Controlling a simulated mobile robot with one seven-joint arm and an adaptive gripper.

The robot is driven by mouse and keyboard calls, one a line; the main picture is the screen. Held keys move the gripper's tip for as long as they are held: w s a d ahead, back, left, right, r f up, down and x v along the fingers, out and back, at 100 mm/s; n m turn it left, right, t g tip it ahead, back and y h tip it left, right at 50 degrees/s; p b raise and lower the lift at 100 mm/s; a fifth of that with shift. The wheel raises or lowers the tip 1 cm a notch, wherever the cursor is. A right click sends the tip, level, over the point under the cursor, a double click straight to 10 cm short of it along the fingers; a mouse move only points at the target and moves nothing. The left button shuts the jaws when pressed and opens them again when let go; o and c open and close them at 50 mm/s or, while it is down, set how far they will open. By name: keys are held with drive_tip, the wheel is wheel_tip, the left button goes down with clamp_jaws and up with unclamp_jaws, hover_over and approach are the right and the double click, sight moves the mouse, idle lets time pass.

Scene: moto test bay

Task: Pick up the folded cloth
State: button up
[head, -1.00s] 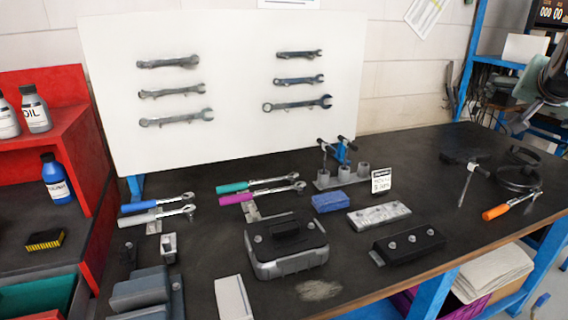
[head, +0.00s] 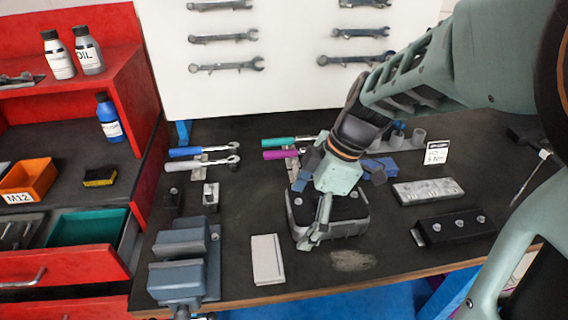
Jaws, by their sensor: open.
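A pale, flat rectangular piece with a lengthwise line (head: 267,260) lies on the dark bench top, between the blue-grey vice and the grey case; I cannot tell whether it is the folded cloth. A pale folded stack (head: 512,272) shows partly under the bench at the lower right, mostly hidden by my arm. My gripper (head: 316,228) points down in front of the grey case, right of the flat pale piece and apart from it. It is open, with nothing seen in it. Its fingers are seen nearly edge-on.
The grey case (head: 350,222) stands behind my gripper and is partly hidden by it. The vice (head: 178,278) is at the left front. A black block with knobs (head: 455,229) and a metal block (head: 428,191) lie to the right. A bare, stained patch (head: 352,260) lies near the front edge.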

sight(269, 255)
drive_tip(key=shift+n+g, duration=0.4)
drive_tip(key=shift+n, duration=0.3)
drive_tip(key=a+f, duration=0.1)
drive_tip(key=s+a+f, duration=0.1)
drive_tip(key=f, duration=0.1)
drive_tip(key=s+a+f, duration=0.1)
drive_tip(key=shift+s+a+f, duration=0.1)
drive_tip(key=shift+a+f, duration=0.05)
drive_tip(key=shift+f, duration=0.15)
drive_tip(key=x, duration=0.5)
drive_tip(key=shift+s+a+p, duration=0.35)
drive_tip(key=shift+a+p, duration=0.05)
drive_tip(key=shift+a, duration=0.05)
drive_tip(key=shift+a+f, duration=0.1)
drive_tip(key=shift+f, duration=0.3)
drive_tip(key=c, duration=1.1)
drive_tip(key=shift+c, duration=0.2)
drive_tip(key=shift+r, duration=0.1)
